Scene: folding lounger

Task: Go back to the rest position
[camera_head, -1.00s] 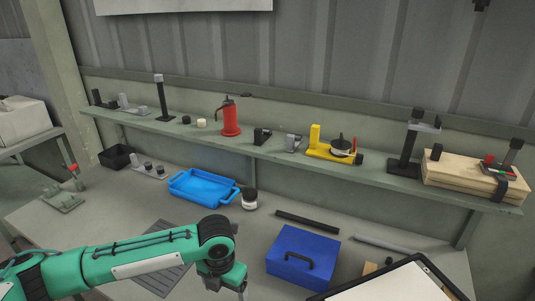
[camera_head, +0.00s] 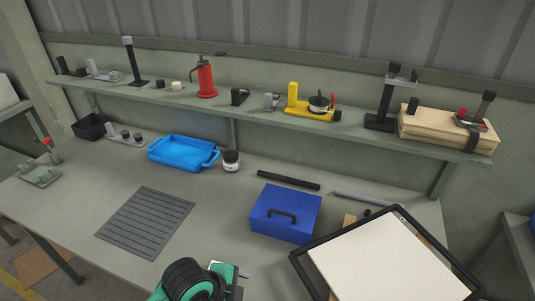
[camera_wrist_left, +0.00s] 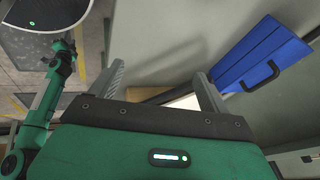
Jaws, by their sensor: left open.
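My left arm comes in at the bottom of the head view, its green and black wrist low over the front of the workbench (camera_head: 70,205). In the left wrist view my left gripper (camera_wrist_left: 160,80) has its two grey fingers wide apart, with nothing between them. The fingertips are hidden or cut off in the head view. The blue box (camera_head: 285,212) with a black handle stands on the bench, right of and beyond my left wrist, apart from it. It also shows in the left wrist view (camera_wrist_left: 258,58). My right gripper is in neither view.
A black-framed white panel (camera_head: 385,260) lies at the front right, near my left wrist. A blue tray (camera_head: 182,151), a jar (camera_head: 231,160) and a grey ribbed mat (camera_head: 146,221) are on the bench. A shelf (camera_head: 260,126) with tools runs behind.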

